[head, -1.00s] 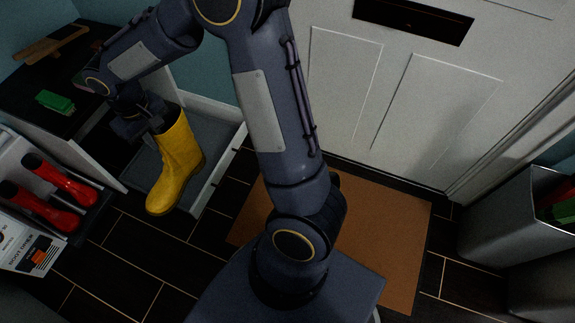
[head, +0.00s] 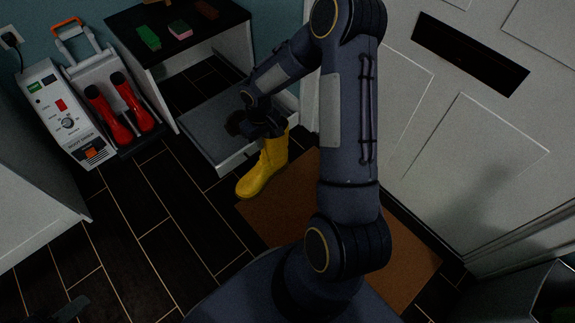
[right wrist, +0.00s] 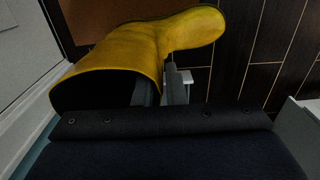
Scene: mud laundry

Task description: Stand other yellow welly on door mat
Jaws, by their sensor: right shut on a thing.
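My right gripper (head: 268,128) is shut on the yellow welly (head: 266,168), gripping the rim of its shaft. In the head view the welly is upright or nearly so, toe pointing to the lower left. It overlaps the left corner of the brown door mat (head: 290,215); I cannot tell whether its sole touches anything. In the right wrist view the welly (right wrist: 150,50) shows its dark open top, with the mat (right wrist: 90,22) beyond it. My right arm covers part of the mat. No second yellow welly shows. A dark shape at the bottom left may be my left gripper (head: 68,310).
A grey tray (head: 205,125) with white walls lies behind the welly. A dark-topped bench (head: 190,42) holds green and pink things. A boot dryer (head: 65,115) with red wellies (head: 122,107) stands left. The white door (head: 455,120) rises behind the mat. Dark floor is clear in front.

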